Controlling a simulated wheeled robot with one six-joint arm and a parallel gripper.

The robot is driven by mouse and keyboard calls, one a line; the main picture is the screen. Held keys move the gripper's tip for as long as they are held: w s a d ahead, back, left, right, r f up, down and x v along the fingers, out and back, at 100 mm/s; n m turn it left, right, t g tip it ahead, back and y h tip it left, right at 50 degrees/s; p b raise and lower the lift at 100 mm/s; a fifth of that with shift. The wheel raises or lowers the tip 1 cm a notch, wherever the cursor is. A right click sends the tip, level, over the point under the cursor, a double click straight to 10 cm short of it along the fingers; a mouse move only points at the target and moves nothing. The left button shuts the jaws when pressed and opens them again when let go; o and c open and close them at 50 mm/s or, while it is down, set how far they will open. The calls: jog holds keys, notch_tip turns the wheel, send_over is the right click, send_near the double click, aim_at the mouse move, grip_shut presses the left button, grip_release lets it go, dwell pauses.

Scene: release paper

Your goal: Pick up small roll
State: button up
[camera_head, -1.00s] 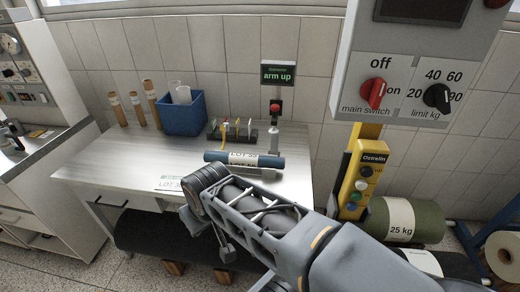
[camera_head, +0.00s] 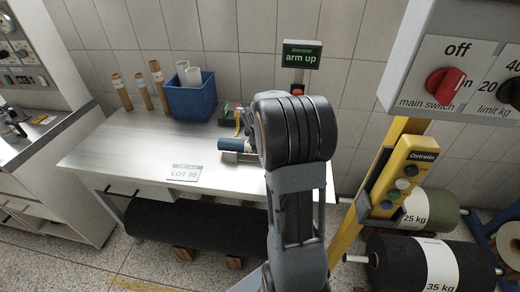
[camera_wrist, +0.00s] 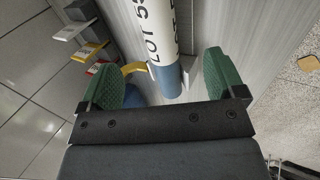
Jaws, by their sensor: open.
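The gripper is open, with a gap on each side of the roll. I cannot tell how far the fingertips are above it. In the head view the fingers are hidden behind my wrist.
A blue bin (camera_head: 190,101) with white rolls and several brown tubes (camera_head: 140,90) stand at the table's back. A rack of coloured tags (camera_wrist: 85,45) is close left of my gripper. A yellow post (camera_head: 350,225) stands at right.

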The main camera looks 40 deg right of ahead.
jog(key=x, duration=0.6)
jog(key=shift+w+d+f, duration=0.15)
jog(key=shift+f, duration=0.2)
jog(key=shift+w+p+x, duration=0.1)
jog(key=shift+p+x, duration=0.2)
jog(key=shift+x, duration=1.1)
jog(key=shift+w+p+x, duration=0.15)
jog(key=shift+p+x, duration=0.1)
jog(key=shift+x, duration=1.2)
jog(key=shift+r, duration=0.1)
jog(key=shift+r, duration=0.1)
jog(key=c, duration=1.3)
